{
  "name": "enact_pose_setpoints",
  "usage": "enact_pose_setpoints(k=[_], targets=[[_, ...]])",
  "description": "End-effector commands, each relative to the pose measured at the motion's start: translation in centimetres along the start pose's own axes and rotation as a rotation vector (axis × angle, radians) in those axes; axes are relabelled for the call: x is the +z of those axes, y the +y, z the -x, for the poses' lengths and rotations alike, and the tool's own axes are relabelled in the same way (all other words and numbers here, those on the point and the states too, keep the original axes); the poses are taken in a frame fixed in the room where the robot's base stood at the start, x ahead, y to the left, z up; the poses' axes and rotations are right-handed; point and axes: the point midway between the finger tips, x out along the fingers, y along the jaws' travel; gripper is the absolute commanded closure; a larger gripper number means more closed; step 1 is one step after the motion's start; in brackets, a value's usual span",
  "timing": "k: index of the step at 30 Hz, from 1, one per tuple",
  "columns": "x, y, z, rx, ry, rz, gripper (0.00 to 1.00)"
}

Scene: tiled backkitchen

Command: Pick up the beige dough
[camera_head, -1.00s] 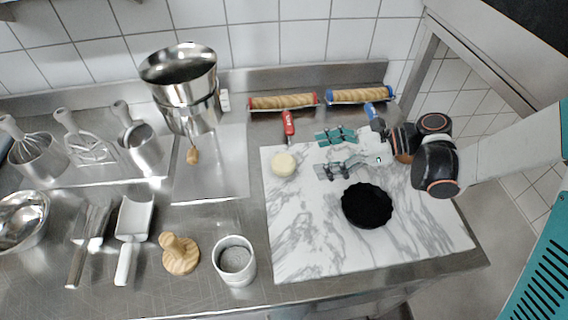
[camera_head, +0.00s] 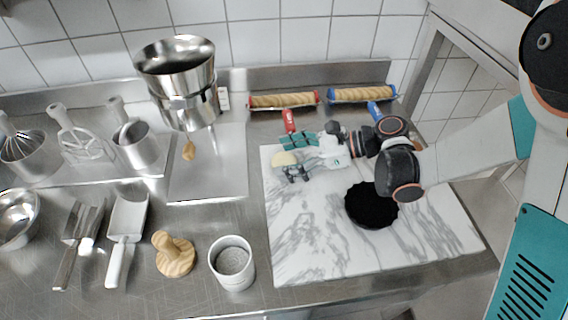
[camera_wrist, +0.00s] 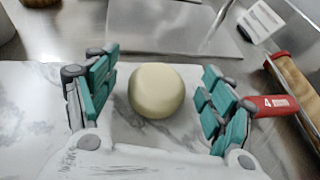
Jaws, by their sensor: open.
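The beige dough (camera_head: 284,159) is a small round ball on the white marble board (camera_head: 300,240), near its far left corner. In the wrist view the dough (camera_wrist: 156,91) sits between the two teal-padded fingers, with a gap on each side. My gripper (camera_head: 292,157) is open around it. In the head view one finger hides part of the dough's lower side. In the wrist view my gripper (camera_wrist: 158,103) shows no contact with the dough.
A black fluted dish (camera_head: 371,206) sits on the board below my arm. Rolling pins with red (camera_head: 284,101) and blue (camera_head: 362,95) handles lie behind the board. A white-rimmed cup (camera_head: 232,262) and a wooden press (camera_head: 173,254) stand to the left.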

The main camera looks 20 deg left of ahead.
Motion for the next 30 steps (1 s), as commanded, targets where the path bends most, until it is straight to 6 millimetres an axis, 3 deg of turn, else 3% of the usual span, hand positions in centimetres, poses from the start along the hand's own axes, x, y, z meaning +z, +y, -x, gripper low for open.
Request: enact_pose_setpoints(k=[2,9,22,26,30], targets=[[0.1,0.0,0.1,0.0,0.0,0.0,0.24],[0.0,0.0,0.1,0.0,0.0,0.0,0.74],[0.6,0.0,0.3,0.0,0.0,0.0,0.74],[1.9,0.0,0.8,0.0,0.0,0.0,0.74],[4.4,0.0,1.9,0.0,0.0,0.0,0.74]])
